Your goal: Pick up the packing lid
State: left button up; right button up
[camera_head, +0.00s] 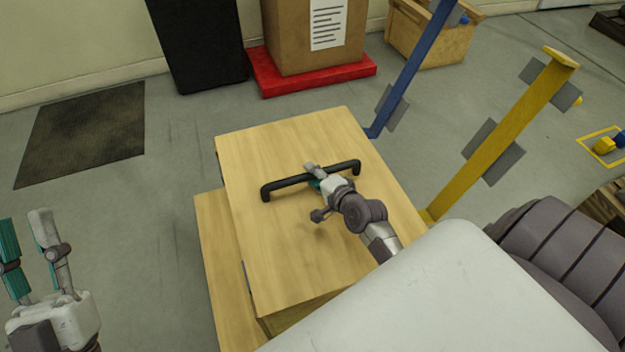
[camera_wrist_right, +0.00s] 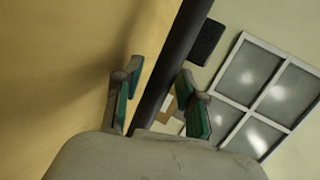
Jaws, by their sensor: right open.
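The packing lid (camera_head: 285,140) is a light wooden board on top of a wooden box, with a long black bar handle (camera_head: 287,182) across it. My right gripper (camera_head: 316,183) is at the middle of the handle, open. In the right wrist view the handle (camera_wrist_right: 176,65) runs between the two teal-padded fingers (camera_wrist_right: 160,80), and the lid's wooden face (camera_wrist_right: 60,60) fills the left side. Whether a finger touches the handle, I cannot tell. My left gripper (camera_head: 27,225) is open and empty at the lower left, away from the box.
A lower wooden ledge (camera_head: 215,250) runs along the box's left side. A blue post (camera_head: 413,65) and a yellow post (camera_head: 510,120) stand to its right. Behind are a red pallet (camera_head: 315,77) with a carton and a black bin (camera_head: 200,45). The floor at left is clear, with a dark mat (camera_head: 85,130).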

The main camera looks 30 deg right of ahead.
jog(key=shift+w+f, duration=0.1)
jog(key=shift+w, duration=0.15)
grip_shut()
jog(key=shift+w+r, duration=0.1)
jog(key=shift+r, duration=0.2)
